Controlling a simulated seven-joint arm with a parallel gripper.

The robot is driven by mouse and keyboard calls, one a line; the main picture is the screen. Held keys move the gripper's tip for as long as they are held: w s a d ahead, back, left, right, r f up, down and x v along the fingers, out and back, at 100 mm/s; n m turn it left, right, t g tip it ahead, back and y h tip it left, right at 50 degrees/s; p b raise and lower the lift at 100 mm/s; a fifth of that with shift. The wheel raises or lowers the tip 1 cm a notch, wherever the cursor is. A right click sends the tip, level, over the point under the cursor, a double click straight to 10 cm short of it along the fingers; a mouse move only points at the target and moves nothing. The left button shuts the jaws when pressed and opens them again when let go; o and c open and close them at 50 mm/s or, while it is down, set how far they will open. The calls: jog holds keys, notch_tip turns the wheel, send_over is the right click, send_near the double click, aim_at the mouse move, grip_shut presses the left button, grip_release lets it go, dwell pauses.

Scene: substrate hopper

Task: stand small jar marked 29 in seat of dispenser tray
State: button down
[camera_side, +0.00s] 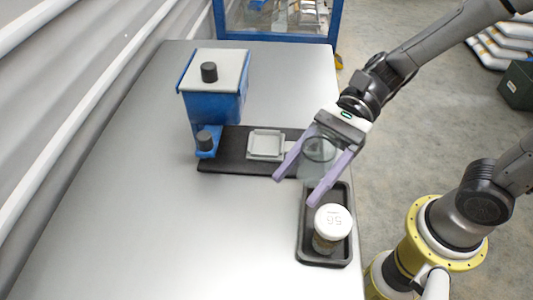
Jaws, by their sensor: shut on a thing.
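My gripper (298,190) has two long lilac fingers, shut on a clear, see-through jar (316,168) with a dark round part near its top. No number shows on this jar. It is above the right end of the black dispenser tray (225,158); the gap beneath it cannot be judged. The tray has a light grey square seat (266,146), which looks empty, left of my gripper. A second jar with a white lid (332,221) stands in a dark shallow tray (307,252) below my gripper. Its lid mark looks like 56 but is hard to read.
The blue hopper (213,95) with a grey lid and black knob stands at the dispenser tray's left end. Another black knob (205,140) sits low at its front. The metal table (200,230) is bare at the front left. Its right edge runs beside the dark tray.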

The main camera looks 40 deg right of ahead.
jog(key=w+d+r+m+t, duration=0.1)
jog(key=w+d, duration=0.5)
jog(key=d, duration=0.5)
send_over(256, 151)
jog(key=shift+t, duration=0.3)
jog(key=f, duration=0.8)
jog(key=shift+s+d+f, duration=0.25)
jog(key=shift+s+f, duration=0.1)
jog(key=shift+w+a+f, duration=0.2)
jog(key=shift+w+f, duration=0.25)
jog(key=shift+f, duration=1.6)
jog(key=shift+f, duration=0.15)
jog(key=shift+c, duration=0.5)
grip_release()
